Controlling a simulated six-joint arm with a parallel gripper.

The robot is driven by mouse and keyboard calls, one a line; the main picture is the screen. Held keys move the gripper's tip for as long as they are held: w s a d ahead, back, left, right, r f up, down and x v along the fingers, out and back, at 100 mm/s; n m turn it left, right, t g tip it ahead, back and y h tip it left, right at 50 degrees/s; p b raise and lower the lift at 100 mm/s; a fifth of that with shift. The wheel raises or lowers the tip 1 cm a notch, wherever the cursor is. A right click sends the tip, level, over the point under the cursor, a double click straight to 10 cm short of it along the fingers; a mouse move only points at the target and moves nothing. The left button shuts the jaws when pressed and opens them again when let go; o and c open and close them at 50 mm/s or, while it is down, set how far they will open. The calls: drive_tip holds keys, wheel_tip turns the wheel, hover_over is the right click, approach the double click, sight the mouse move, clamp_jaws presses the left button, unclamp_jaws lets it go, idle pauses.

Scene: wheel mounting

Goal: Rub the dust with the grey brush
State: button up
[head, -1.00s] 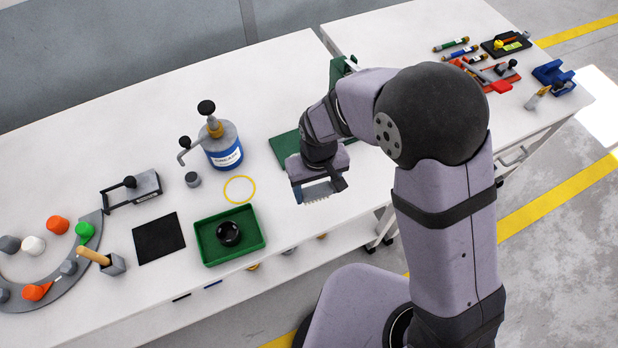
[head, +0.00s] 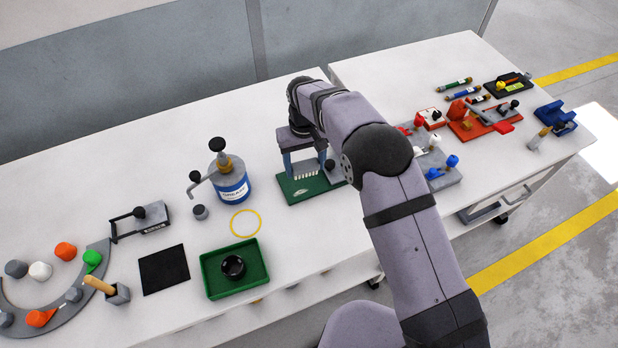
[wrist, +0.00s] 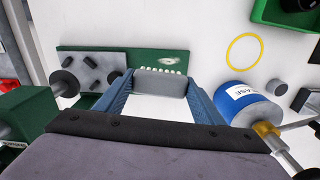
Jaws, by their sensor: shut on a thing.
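My gripper (head: 307,169) is shut on the grey brush, blue fingers on either side of it. The brush's pale bristles (head: 306,175) point down over the green board (head: 318,194). In the wrist view, the grey brush body (wrist: 160,84) sits between the fingertips (wrist: 160,79). The dust is a small whitish patch (wrist: 172,62) on the green board (wrist: 100,54), just beyond the bristles. It also shows as a pale smear (head: 300,190) in the head view, in front of the brush. I cannot tell whether the bristles touch the board.
A grey part with black knobs (wrist: 97,72) stands on the board beside the brush. A blue grease can (head: 232,184), a yellow ring (head: 245,223) and a green tray (head: 234,287) lie to the left. Red and grey fixtures (head: 470,124) stand right of my arm.

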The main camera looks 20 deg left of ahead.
sight(306, 176)
drive_tip(key=shift+s+d+r, duration=0.2)
drive_tip(key=shift+s+d, duration=0.1)
drive_tip(key=shift+s, duration=0.05)
drive_tip(key=shift+n, duration=0.3)
drive_tip(key=shift+f, duration=0.15)
wheel_tip(306, 176, down, 7)
drive_tip(key=b, duration=0.5)
drive_tip(key=shift+s+a+f, duration=0.35)
drive_tip(key=shift+a+f, duration=0.05)
drive_tip(key=shift+f, duration=0.15)
drive_tip(key=shift+c, duration=0.4)
drive_tip(key=shift+s+a+b, duration=0.3)
drive_tip(key=shift+s+a, duration=0.75)
drive_tip(key=shift+s, duration=0.05)
drive_tip(key=shift+w+d, duration=1.35)
drive_tip(key=shift+w+d+r+p, duration=0.1)
drive_tip(key=shift+w+r+p, duration=0.05)
drive_tip(key=shift+r+p, duration=2.6)
drive_tip(key=shift+r, duration=1.45)
